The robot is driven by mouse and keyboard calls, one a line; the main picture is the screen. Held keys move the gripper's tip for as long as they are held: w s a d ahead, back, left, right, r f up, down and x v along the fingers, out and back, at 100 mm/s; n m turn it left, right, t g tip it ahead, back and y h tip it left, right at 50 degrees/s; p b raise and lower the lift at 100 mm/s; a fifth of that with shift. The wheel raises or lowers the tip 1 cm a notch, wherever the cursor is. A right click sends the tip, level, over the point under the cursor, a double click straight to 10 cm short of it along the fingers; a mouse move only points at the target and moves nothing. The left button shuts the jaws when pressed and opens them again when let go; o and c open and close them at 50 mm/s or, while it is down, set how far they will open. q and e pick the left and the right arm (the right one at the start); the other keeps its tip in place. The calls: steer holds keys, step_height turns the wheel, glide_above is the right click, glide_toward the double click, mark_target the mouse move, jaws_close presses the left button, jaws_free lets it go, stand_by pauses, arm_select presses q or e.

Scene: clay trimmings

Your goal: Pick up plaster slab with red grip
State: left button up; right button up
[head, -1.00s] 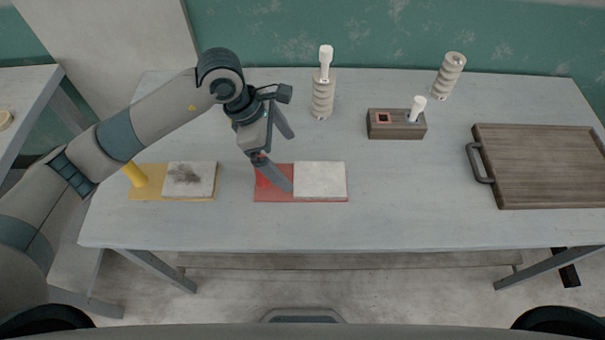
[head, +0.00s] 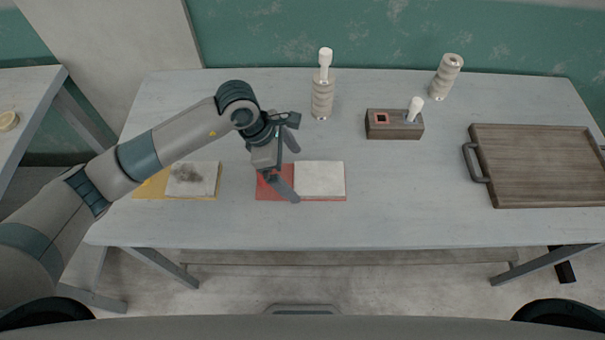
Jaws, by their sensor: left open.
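The plaster slab with the red grip lies flat on the table. Its white slab (head: 320,178) sits on a red board (head: 326,199), left of the middle of the head view. My right gripper is not in view.
A stained slab (head: 193,178) on a yellow board (head: 152,184) lies to the left, partly behind my arm. A ribbed cylinder with a white handle (head: 323,98), a wooden block (head: 393,125), another ribbed cylinder (head: 446,77) and a wooden tray (head: 535,165) stand farther back and right. The front middle of the table (head: 420,215) is clear.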

mark_target(301, 172)
arm_select(q)
steer(key=shift+p+x, duration=0.35)
steer(key=shift+x, duration=0.6)
steer(key=shift+s+f, duration=0.1)
steer(key=shift+f, duration=0.2)
steer(key=shift+d+f, duration=0.1)
steer(key=shift+f, duration=0.05)
steer(key=c, duration=1.2)
